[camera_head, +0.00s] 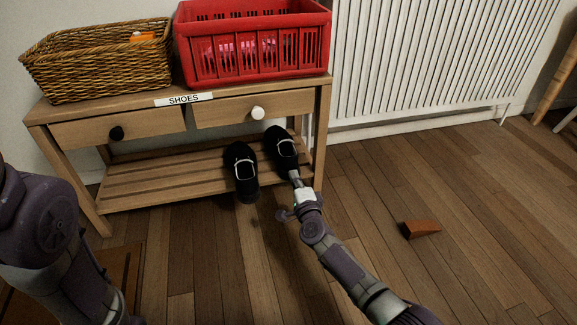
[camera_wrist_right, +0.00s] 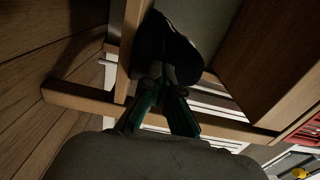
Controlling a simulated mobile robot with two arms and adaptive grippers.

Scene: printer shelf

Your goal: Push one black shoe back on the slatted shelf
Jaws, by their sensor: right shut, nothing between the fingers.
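Two black shoes with pale-edged openings are on the slatted shelf (camera_head: 160,178) at its right end. The left shoe (camera_head: 241,168) sticks out past the shelf's front edge. The right shoe (camera_head: 281,148) sits farther back, close to the right leg. My right gripper (camera_head: 297,180) is shut and empty, at the near end of the right shoe; I cannot tell whether it touches. In the right wrist view, the gripper (camera_wrist_right: 168,78) points at the dark underside of a shoe (camera_wrist_right: 165,48). My left arm shows at the left edge, but its gripper is out of view.
The table above the shelf has two drawers, a "SHOES" label (camera_head: 184,99), a wicker basket (camera_head: 100,62) and a red crate (camera_head: 254,62). A white radiator (camera_head: 440,60) is at the right.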

